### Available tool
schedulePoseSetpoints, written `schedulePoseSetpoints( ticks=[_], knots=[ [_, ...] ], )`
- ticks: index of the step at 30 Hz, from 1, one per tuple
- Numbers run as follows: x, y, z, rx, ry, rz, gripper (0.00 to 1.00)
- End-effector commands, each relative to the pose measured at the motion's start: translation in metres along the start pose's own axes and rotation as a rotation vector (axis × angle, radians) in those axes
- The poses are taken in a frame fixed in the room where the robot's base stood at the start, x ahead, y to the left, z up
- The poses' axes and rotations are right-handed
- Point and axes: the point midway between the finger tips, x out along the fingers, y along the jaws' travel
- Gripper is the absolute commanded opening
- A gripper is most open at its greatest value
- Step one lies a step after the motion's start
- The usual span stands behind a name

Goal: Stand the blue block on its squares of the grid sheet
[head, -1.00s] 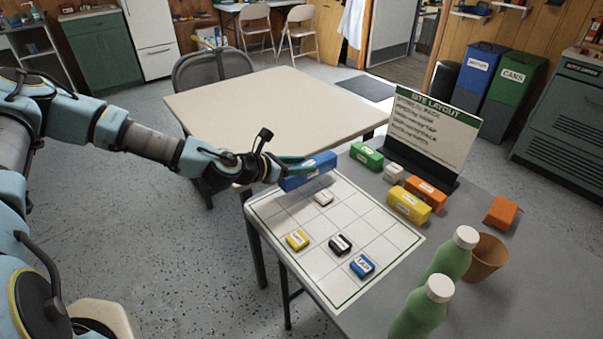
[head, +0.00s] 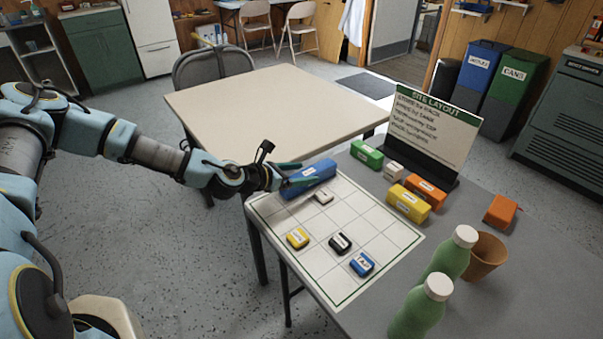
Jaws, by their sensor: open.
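The long blue block (head: 312,179) lies along the far-left edge of the grid sheet (head: 381,222), appearing to rest on it. My gripper (head: 292,174) is open at the block's left end, with its fingers close to the block. I cannot tell whether they touch it. Part of the block's left end is hidden by the fingers. Small labelled pieces stand on the sheet: a white one (head: 323,197), a yellow one (head: 298,238), a black one (head: 340,243) and a small blue one (head: 361,264).
Green (head: 366,154), yellow (head: 408,204) and orange (head: 428,190) blocks lie right of the sheet, before the site layout sign (head: 433,130). Green bottles (head: 420,308) and a brown cup (head: 485,257) stand at the near right. A beige table (head: 270,105) is behind.

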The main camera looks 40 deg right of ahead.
Motion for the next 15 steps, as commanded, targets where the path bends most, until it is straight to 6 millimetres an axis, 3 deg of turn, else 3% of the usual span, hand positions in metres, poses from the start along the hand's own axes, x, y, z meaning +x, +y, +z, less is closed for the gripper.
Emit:
schedulePoseSetpoints(
  ticks=[8,15],
  knots=[
    [-0.008,0.001,0.001,0.0,0.0,0.002,0.79],
    [-0.054,0.002,-0.002,-0.002,-0.001,0.004,0.79]
  ],
)
